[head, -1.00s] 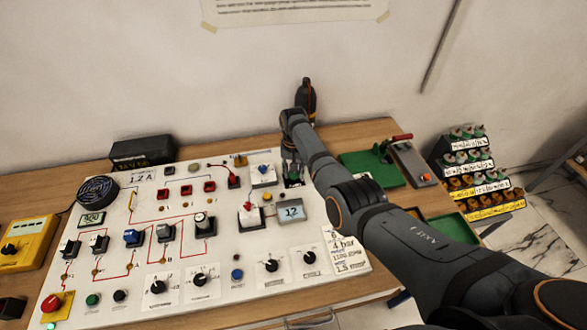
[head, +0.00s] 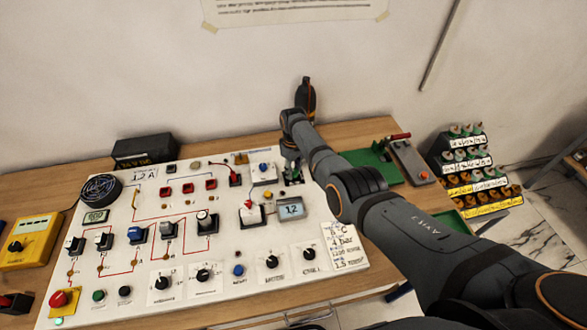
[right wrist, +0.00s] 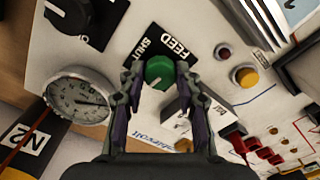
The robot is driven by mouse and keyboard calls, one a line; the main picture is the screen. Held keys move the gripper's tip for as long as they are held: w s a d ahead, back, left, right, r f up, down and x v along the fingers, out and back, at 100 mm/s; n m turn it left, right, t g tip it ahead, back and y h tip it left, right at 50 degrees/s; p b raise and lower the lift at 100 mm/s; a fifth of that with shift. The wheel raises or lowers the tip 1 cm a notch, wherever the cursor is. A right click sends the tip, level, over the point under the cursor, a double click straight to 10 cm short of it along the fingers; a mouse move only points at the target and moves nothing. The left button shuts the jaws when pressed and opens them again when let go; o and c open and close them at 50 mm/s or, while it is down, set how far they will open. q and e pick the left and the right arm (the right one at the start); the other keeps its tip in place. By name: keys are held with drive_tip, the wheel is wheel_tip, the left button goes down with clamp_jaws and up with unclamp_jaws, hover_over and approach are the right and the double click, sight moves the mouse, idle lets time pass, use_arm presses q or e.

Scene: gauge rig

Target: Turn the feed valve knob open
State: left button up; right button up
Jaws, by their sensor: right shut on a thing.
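The feed valve knob (right wrist: 159,72) is round and green in the right wrist view. It sits on a black plate (right wrist: 168,44) that reads FEED and SHUT. My right gripper (right wrist: 160,82) has its two fingers around the knob, one on each side, and is shut on it. In the head view my right gripper (head: 291,168) reaches down at the back right corner of the white panel (head: 205,258), and it mostly hides the knob. I cannot tell the exact angle of the knob's pointer. My left gripper is not in view.
A dial gauge (right wrist: 79,100) and a dark N2 bottle (right wrist: 28,142) are close to the right gripper. A black knob (right wrist: 72,12) and a yellow button (right wrist: 246,77) are nearby. A green tray (head: 372,166) lies right of the panel. A yellow meter (head: 30,240) stands at left.

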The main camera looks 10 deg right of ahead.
drive_tip(key=shift+n, duration=0.9)
drive_tip(key=o, duration=1.1)
drive_tip(key=shift+o, duration=0.2)
wheel_tip(320, 180, up, 12)
